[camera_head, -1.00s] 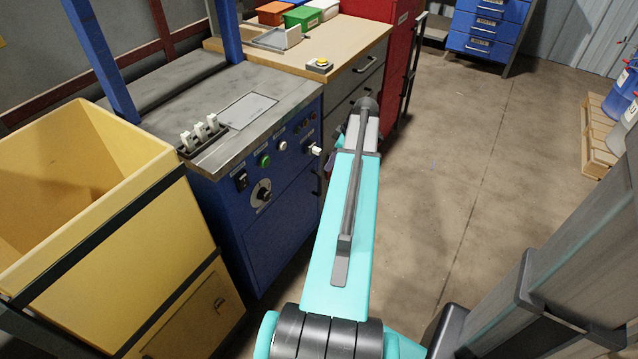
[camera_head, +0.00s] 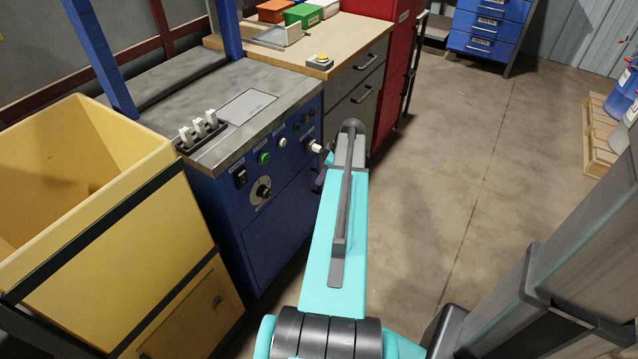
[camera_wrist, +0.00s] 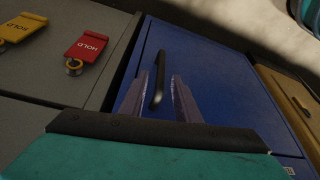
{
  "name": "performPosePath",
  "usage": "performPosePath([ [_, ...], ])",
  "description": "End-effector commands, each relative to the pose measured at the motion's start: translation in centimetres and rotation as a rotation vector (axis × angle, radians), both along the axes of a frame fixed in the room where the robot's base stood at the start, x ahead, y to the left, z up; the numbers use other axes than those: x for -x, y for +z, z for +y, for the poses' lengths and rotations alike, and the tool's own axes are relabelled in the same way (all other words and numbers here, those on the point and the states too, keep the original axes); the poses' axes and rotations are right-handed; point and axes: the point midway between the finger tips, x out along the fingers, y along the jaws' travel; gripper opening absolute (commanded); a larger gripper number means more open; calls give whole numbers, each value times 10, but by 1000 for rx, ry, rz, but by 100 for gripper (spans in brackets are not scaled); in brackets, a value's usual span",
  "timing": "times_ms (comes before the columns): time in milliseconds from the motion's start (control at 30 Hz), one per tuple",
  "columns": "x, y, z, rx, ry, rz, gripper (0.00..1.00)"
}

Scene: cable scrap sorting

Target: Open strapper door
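The strapper is a blue cabinet (camera_head: 262,190) with a grey metal top, left of my arm in the head view. Its blue door (camera_wrist: 215,75) fills the middle of the wrist view and looks shut. A black bar handle (camera_wrist: 157,80) stands on the door. My gripper (camera_wrist: 159,82) is open, its two grey fingers to either side of the handle in the picture. A gap shows between the handle and each finger; I cannot tell how deep the handle sits between them. In the head view my arm hides the handle and most of the gripper.
A yellow bin (camera_head: 110,220) stands left of the strapper. A workbench (camera_head: 345,50) with grey drawers adjoins it, then a red cabinet (camera_head: 385,10). Red (camera_wrist: 87,46) and yellow (camera_wrist: 20,27) hold tags show in the wrist view. Open floor lies to the right.

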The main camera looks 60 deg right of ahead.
Motion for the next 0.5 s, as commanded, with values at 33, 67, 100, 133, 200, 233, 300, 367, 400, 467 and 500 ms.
performPosePath([
  [33,-3,-9,1,-3,1,1,29],
  [67,-4,-12,1,-3,1,2,29],
  [100,-6,-16,1,-2,0,0,29],
  [133,-7,-19,1,-1,-1,0,29],
  [200,-9,-24,1,0,-1,0,29],
  [233,-10,-26,1,0,-1,0,29],
  [300,-11,-30,2,-1,-1,0,29],
  [367,-12,-31,2,-1,-1,0,29],
  [400,-12,-32,2,-1,-1,0,29],
  [467,-12,-33,3,-1,-1,0,29],
  [500,-12,-33,3,-1,-1,0,29],
])
